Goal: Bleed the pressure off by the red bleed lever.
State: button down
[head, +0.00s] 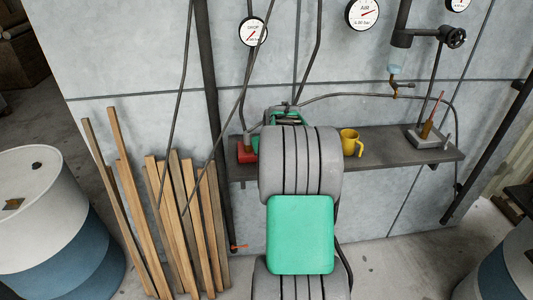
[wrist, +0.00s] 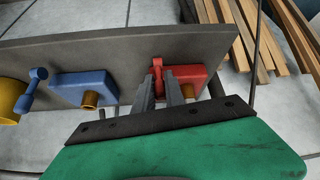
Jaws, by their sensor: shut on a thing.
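The red bleed lever (wrist: 157,72) stands upright at the side of a red block (wrist: 190,76) on the shelf, in the wrist view. My gripper (wrist: 159,90) has its two dark fingers on either side of the lever and is shut on it. The fingers partly hide the lever and the front of the block. In the head view, the red block (head: 247,152) shows at the left end of the shelf, beside my green gripper body (head: 288,118). My arm hides the fingertips and the lever there.
A blue block (wrist: 82,86) with a blue handle stands along the shelf (head: 395,150), then a yellow mug (head: 350,141). A grey block with a red-tipped lever (head: 432,118) is at the shelf's right end. Wooden planks (head: 180,220) lean at left. Gauges (head: 362,13) hang above.

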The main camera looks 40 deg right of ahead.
jog(key=shift+w+d+g+y, duration=0.25)
jog(key=shift+w+g+y, duration=0.15)
jog(key=shift+g+y, duration=0.45)
jog(key=shift+g, duration=0.25)
jog(key=c, duration=1.4)
grip_release()
jog(key=d+b+v, duration=0.1)
jog(key=b+v, duration=0.1)
jog(key=v, duration=0.5)
jog(key=shift+a+r, duration=0.4)
jog(key=shift+a, duration=0.15)
